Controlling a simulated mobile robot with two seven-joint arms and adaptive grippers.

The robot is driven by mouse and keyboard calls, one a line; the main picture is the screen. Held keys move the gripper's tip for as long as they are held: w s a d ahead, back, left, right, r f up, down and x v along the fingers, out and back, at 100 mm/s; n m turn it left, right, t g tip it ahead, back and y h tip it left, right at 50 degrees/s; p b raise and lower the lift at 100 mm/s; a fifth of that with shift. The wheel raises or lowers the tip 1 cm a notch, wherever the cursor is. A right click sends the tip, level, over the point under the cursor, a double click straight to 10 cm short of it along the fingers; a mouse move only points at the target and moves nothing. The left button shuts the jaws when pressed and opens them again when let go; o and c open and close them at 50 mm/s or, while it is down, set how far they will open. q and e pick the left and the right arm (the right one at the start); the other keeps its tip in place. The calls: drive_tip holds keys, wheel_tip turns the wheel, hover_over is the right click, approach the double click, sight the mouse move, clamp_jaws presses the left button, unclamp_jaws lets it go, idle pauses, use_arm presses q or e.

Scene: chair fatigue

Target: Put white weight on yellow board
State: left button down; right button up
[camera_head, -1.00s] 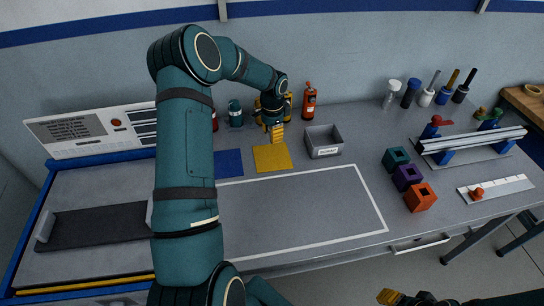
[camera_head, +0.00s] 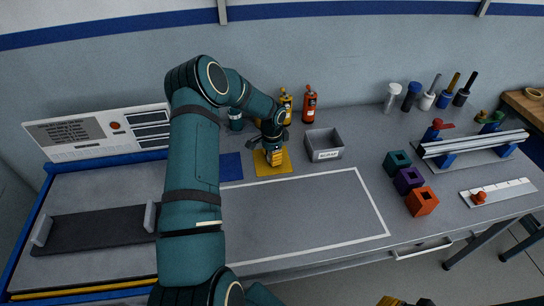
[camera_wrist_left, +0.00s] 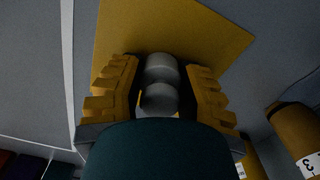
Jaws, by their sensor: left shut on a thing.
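The yellow board (camera_head: 287,168) lies flat on the bench, beside a blue board (camera_head: 230,166). My left gripper (camera_head: 275,160) is over the yellow board, pointing down, with its yellow fingers low. In the left wrist view the white weight (camera_wrist_left: 160,72), pale and rounded, sits between the two fingers (camera_wrist_left: 160,95), with the yellow board (camera_wrist_left: 205,25) behind it. The gripper is shut on the weight. The head view hides the weight behind the fingers. I cannot tell whether it touches the board. My right gripper (camera_head: 391,301) barely shows at the bottom edge.
A grey labelled bin (camera_head: 323,145) stands right of the yellow board. Yellow (camera_head: 286,106) and red (camera_head: 309,104) bottles stand behind. Teal, purple and orange (camera_head: 422,202) blocks sit further right. The white-outlined area (camera_head: 300,215) in front is clear.

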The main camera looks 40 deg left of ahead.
use_arm(q)
drive_tip(key=c, duration=0.7)
unclamp_jaws()
drive_tip(key=shift+f, duration=0.15)
drive_tip(key=shift+o, duration=0.2)
drive_tip(key=shift+r, duration=0.45)
wheel_tip(320, 180, up, 11)
drive_tip(key=shift+r+p, duration=0.2)
drive_tip(key=shift+p, duration=0.4)
